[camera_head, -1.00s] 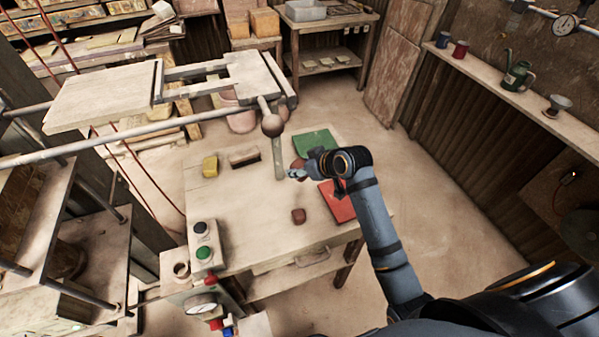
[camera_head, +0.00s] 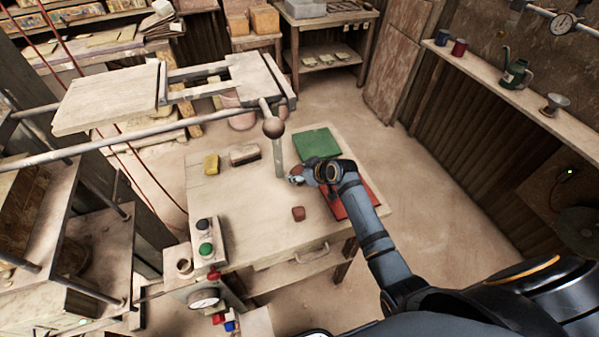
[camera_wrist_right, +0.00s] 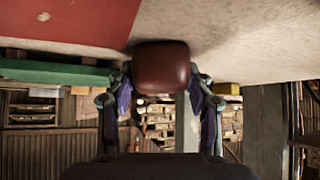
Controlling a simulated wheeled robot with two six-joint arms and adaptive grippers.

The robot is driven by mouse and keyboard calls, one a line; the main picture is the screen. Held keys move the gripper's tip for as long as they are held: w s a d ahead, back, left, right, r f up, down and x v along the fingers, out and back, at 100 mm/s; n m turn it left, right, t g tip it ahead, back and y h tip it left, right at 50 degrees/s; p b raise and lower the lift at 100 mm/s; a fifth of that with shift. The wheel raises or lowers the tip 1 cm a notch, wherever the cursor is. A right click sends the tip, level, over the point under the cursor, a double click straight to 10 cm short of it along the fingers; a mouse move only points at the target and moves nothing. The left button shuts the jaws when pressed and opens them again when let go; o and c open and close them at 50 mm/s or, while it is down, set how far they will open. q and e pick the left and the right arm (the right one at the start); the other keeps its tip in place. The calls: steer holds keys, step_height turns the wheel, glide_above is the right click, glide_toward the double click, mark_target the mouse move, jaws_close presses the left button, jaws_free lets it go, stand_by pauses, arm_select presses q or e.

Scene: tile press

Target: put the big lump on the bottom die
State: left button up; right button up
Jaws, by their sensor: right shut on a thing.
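My right gripper (camera_head: 295,179) is over the table beside the red mat. In the right wrist view it is shut on a brown, rounded lump (camera_wrist_right: 161,68), the big lump, held between the two fingers. In the head view the gripper mostly hides this lump. I cannot tell whether it touches the table. A smaller brown lump (camera_head: 298,213) lies on the table in front of the gripper. The press frame (camera_head: 118,215) stands at the left; I cannot make out the bottom die clearly. My left gripper is not in view.
A green mat (camera_head: 316,143) and a red mat (camera_head: 352,200) lie on the table (camera_head: 245,215). A yellow sponge (camera_head: 211,164), a brush (camera_head: 244,155) and a ball-ended lever (camera_head: 274,128) are behind. A button box (camera_head: 205,238) is at front left.

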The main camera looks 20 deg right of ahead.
steer(key=o, duration=1.5)
steer(key=shift+f, duration=0.1)
